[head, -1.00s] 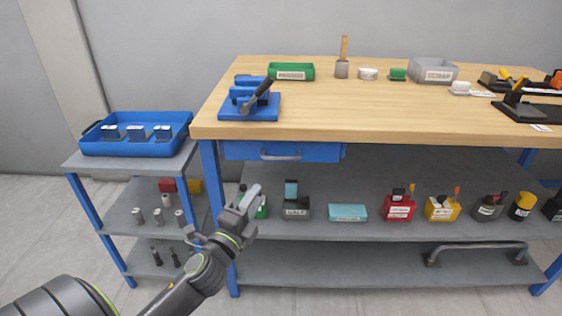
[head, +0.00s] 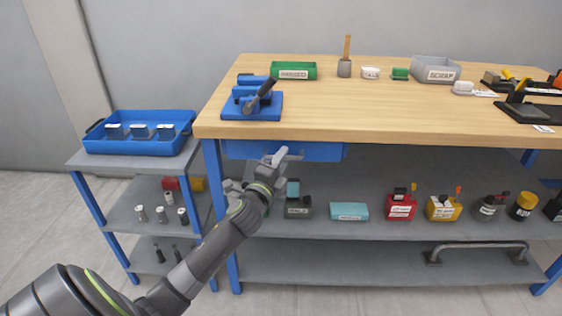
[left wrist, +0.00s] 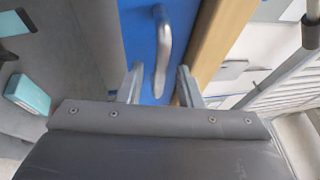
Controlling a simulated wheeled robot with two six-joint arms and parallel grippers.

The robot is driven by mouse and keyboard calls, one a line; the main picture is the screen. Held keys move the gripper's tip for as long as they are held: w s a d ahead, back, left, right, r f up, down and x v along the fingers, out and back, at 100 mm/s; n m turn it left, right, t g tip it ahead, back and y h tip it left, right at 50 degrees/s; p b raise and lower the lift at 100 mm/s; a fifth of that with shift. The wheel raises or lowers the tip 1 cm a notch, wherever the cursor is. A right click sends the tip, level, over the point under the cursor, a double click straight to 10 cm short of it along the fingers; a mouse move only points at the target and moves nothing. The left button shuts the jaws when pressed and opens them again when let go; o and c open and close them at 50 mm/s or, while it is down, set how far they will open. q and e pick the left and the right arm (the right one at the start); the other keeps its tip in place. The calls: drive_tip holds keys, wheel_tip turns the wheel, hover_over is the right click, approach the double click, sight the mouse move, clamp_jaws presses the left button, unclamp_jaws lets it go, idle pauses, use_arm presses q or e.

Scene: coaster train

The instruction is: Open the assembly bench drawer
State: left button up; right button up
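The assembly bench (head: 420,125) has a wooden top and blue legs. Its blue drawer (head: 325,151) hangs under the left part of the top and looks closed. In the head view my left gripper (head: 278,160) is in front of the drawer and hides the handle. In the left wrist view the grey bar handle (left wrist: 163,50) stands out from the blue drawer front (left wrist: 140,30). My left gripper's two fingers (left wrist: 158,88) are open, one on each side of the handle's near end. I cannot tell whether they touch it. My right gripper is not in view.
Below the drawer, a grey shelf holds several bottles and boxes, including a teal box (head: 348,211). A blue vise (head: 252,102) sits on the bench top. A side cart with a blue tray (head: 140,146) stands at the left, close to my left arm.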

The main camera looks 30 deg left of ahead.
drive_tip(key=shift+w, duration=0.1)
use_arm(q)
clamp_jaws()
drive_tip(key=shift+s, duration=0.1)
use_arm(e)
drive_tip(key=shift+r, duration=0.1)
